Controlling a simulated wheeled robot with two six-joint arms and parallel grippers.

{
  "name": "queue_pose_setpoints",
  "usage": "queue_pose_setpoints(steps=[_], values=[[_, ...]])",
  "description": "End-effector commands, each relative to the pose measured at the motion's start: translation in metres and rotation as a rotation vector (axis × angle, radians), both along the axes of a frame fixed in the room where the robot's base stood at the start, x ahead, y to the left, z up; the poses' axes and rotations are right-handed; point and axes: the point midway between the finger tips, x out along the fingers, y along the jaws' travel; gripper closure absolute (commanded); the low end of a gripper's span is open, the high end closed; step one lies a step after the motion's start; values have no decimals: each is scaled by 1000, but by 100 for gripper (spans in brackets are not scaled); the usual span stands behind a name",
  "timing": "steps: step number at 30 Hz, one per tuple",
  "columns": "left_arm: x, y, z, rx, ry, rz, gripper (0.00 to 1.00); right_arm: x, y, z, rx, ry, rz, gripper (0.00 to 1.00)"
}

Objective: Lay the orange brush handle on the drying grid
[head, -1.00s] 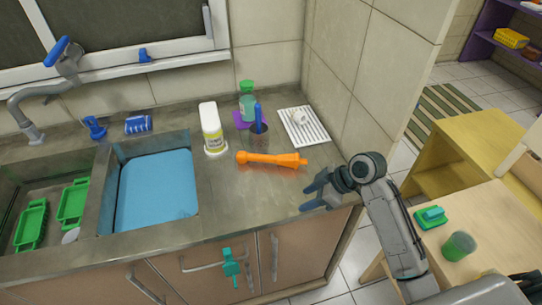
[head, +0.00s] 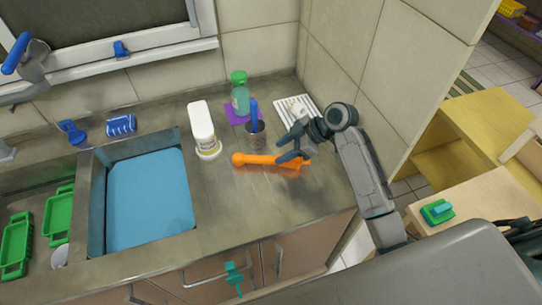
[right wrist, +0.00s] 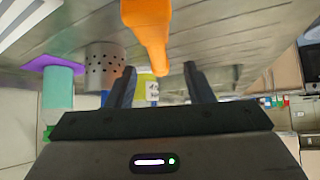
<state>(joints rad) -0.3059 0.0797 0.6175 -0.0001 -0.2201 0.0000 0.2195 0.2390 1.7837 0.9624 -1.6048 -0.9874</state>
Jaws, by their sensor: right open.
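The orange brush handle (head: 262,160) lies on the counter in the head view, its thick end to the right. My right gripper (head: 287,148) is open at that right end, its fingers overlapping the handle in the picture. In the right wrist view the handle (right wrist: 148,32) points down toward the gap between the open fingers (right wrist: 161,85); I see no grip on it. The white drying grid (head: 284,104) lies behind, against the wall corner, partly hidden by my right arm, with a small white item on it. My left gripper is not in view.
A perforated metal holder (head: 256,139) with a blue brush stands between the handle and a green-topped bottle (head: 240,98) on a purple mat. A white bottle (head: 203,129) stands left of the handle. A sink with blue water (head: 148,198) is further left. The counter in front is clear.

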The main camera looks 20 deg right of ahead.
Motion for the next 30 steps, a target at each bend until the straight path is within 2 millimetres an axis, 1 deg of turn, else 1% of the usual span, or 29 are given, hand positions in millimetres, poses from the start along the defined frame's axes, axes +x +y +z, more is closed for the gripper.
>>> queue_pose_setpoints(steps=[2, 5, 8, 13, 15, 18, 25, 26, 30], values=[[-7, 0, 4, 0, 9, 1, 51, 2, 7, -5, 2, 2, -1, 53], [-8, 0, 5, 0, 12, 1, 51, 4, 11, -10, 1, 0, 1, 53], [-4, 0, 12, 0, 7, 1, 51, 6, 16, -14, 1, 3, -1, 53], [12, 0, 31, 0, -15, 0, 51, 14, 33, -30, 3, 3, 0, 53], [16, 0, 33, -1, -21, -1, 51, 16, 38, -38, 2, 3, -1, 53], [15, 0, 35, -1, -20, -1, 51, 18, 43, -45, 0, 1, -1, 53], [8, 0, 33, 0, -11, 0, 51, 19, 43, -48, -2, -1, 0, 53], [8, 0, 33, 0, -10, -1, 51, 18, 43, -48, -2, 0, -1, 55], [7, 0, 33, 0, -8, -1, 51, 19, 43, -48, -2, 0, -1, 82]])
